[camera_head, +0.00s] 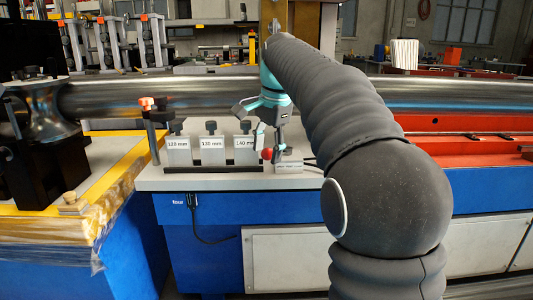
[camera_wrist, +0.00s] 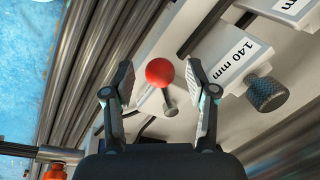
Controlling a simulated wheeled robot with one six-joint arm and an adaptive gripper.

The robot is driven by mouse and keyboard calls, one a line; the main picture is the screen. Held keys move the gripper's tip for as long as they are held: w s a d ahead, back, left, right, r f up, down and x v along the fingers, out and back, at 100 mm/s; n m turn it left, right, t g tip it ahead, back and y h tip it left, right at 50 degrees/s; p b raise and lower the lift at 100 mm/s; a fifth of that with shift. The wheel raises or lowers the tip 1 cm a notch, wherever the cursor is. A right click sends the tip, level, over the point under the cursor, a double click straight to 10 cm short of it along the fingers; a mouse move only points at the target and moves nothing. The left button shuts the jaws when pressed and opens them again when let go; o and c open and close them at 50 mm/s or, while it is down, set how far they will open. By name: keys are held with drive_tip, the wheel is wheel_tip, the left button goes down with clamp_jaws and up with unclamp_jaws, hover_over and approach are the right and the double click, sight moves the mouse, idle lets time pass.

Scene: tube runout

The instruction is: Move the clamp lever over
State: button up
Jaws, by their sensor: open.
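The clamp lever shows as a red ball knob (camera_wrist: 160,72) on a short metal stem. In the head view, the knob (camera_head: 267,155) sits at the front of the bench top, beside the gauge marked 140 mm. My gripper (camera_wrist: 157,88) is open, with one finger on each side of the knob in the wrist view. I see a gap between the knob and each finger, and nothing is held. In the head view, my gripper (camera_head: 270,143) points down at the knob. The lever's lower end and pivot are partly hidden.
Gauge blocks marked 120 mm (camera_head: 178,150), 130 mm (camera_head: 212,150) and 140 mm (camera_head: 244,150) stand close left of the lever. A long steel tube (camera_head: 180,97) runs behind. An orange-topped post (camera_head: 148,125) stands further left. A red machine bed (camera_head: 470,150) is at right.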

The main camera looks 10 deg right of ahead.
drive_tip(key=shift+f, duration=0.25)
clamp_jaws()
